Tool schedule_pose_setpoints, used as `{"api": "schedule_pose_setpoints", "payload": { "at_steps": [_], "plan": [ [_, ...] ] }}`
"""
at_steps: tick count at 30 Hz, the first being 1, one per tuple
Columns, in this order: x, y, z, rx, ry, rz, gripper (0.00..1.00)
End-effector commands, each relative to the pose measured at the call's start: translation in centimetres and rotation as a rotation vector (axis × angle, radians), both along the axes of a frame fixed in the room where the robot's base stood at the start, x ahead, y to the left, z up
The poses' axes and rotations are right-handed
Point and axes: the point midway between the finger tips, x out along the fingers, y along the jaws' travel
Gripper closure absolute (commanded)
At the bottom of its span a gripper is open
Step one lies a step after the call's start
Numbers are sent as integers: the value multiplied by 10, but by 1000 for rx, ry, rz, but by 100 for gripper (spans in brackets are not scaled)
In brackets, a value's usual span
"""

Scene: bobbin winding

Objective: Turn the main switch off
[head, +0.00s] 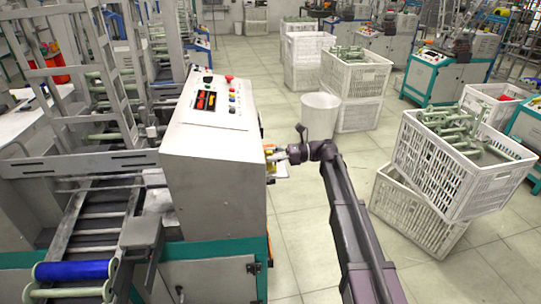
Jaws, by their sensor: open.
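The winding machine's grey control cabinet (215,165) stands left of centre, with a sloped control panel (207,100) on top. My gripper (273,156) is at the right side face of this cabinet, at the end of my dark arm, and its fingers point left toward it. It is open and holds nothing that I can see. A small yellow part (271,169) shows beside the fingers at the cabinet's side. The main switch cannot be made out clearly; it may be this part or be hidden there. Whether the fingers touch anything is too small to tell.
White crates with green bobbins (463,160) stand stacked at the right, the upper one askew. More crates (355,85) and a white bin (320,115) stand behind my gripper. A blue roller (72,271) lies at lower left. Tiled floor (300,235) is clear right of the cabinet.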

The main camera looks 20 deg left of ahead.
Motion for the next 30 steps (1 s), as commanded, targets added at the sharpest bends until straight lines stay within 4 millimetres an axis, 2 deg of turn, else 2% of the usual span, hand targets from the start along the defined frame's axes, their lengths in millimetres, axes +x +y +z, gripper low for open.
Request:
{"api": "schedule_pose_setpoints", "payload": {
  "at_steps": [11, 17, 30],
  "plan": [
    [-2, 3, 0, 0, 0, 0, 43],
    [-2, 3, 0, 0, 0, 0, 99],
    [-3, 3, -2, 4, -18, 2, 100]
  ]
}}
